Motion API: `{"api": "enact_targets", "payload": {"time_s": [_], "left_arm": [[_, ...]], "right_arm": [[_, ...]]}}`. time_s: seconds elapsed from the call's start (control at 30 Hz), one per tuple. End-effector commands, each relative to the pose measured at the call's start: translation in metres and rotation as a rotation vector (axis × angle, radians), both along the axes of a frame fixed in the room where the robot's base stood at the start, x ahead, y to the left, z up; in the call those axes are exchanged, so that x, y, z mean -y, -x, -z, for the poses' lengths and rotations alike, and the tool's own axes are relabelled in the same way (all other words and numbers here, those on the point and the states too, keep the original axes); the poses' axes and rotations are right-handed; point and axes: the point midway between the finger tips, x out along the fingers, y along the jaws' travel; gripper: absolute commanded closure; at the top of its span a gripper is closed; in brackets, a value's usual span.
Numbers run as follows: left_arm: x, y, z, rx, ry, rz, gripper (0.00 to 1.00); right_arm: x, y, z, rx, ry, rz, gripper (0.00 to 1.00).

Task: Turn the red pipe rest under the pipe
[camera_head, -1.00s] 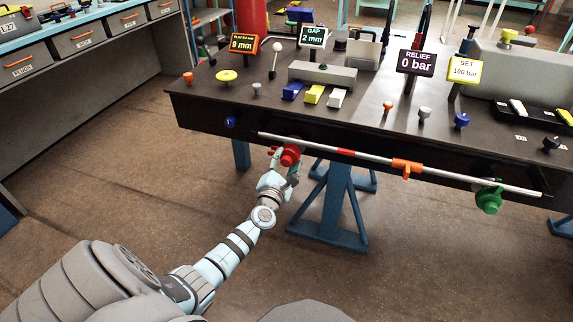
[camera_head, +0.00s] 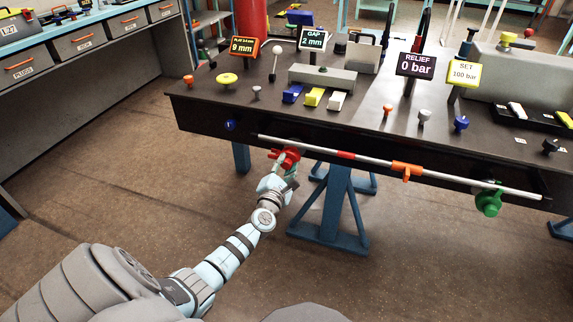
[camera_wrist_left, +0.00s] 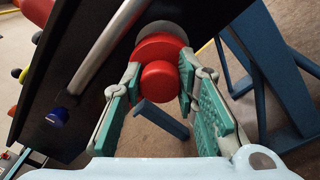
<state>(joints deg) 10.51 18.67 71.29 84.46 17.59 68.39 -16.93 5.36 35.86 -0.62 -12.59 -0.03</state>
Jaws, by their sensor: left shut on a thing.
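The red pipe rest (camera_head: 289,155) sits under the silver pipe (camera_head: 330,153), near its left end on the bench's front edge. My left gripper (camera_head: 279,166) reaches up to it from below and is shut on it. In the left wrist view, the red pipe rest (camera_wrist_left: 160,72) shows its round red parts between the teal finger pads of the left gripper (camera_wrist_left: 160,85). The pipe (camera_wrist_left: 105,48) slants past at the upper left there. My right gripper is not in view.
An orange rest (camera_head: 406,170) and a green rest (camera_head: 488,202) stand further right along the pipe. A blue knob (camera_head: 230,124) is on the bench front to the left. Blue trestle legs (camera_head: 335,205) stand behind my gripper. The floor in front is clear.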

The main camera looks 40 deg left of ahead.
Motion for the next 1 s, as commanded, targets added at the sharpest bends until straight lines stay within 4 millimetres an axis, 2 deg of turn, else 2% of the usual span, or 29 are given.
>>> {"api": "enact_targets", "payload": {"time_s": [0.57, 1.0], "left_arm": [[0.0, 0.001, 0.002, -0.044, -0.113, 0.0, 1.0], [0.0, 0.001, 0.001, -0.169, -0.473, -0.001, 1.0]], "right_arm": [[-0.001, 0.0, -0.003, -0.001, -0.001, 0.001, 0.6], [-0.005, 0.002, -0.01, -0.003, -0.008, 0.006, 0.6]]}}
